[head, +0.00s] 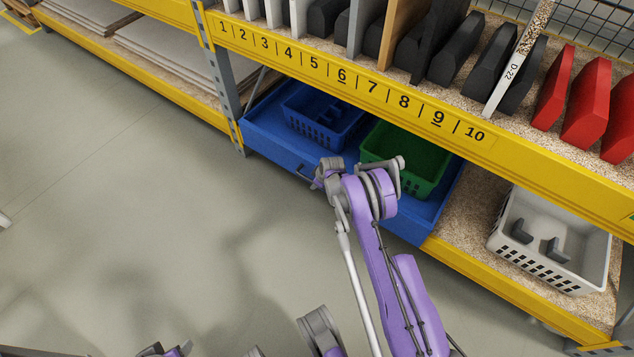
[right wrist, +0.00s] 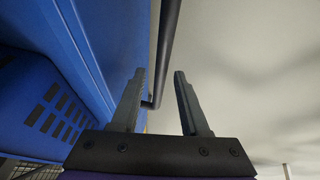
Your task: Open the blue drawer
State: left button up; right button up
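The blue drawer (head: 270,148) sits in the lower shelf level, its front about in line with the yellow shelf edge. Its dark bar handle (head: 305,173) is partly hidden by my right arm. In the right wrist view the handle (right wrist: 166,50) runs between the fingers of my right gripper (right wrist: 160,72), which is open, with a gap beside the bar. The drawer front (right wrist: 110,40) fills the left of that view. In the head view the right gripper (head: 318,182) is mostly hidden by its wrist. Part of my left gripper (head: 168,350) shows at the bottom edge; its fingers are unclear.
A blue basket (head: 322,112) and a green basket (head: 410,158) stand in the drawer. A white basket (head: 548,245) with grey parts stands to the right. A numbered yellow beam (head: 340,75) crosses above. The floor (head: 120,200) in front is clear.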

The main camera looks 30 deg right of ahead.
grip_shut()
dwell(1.2)
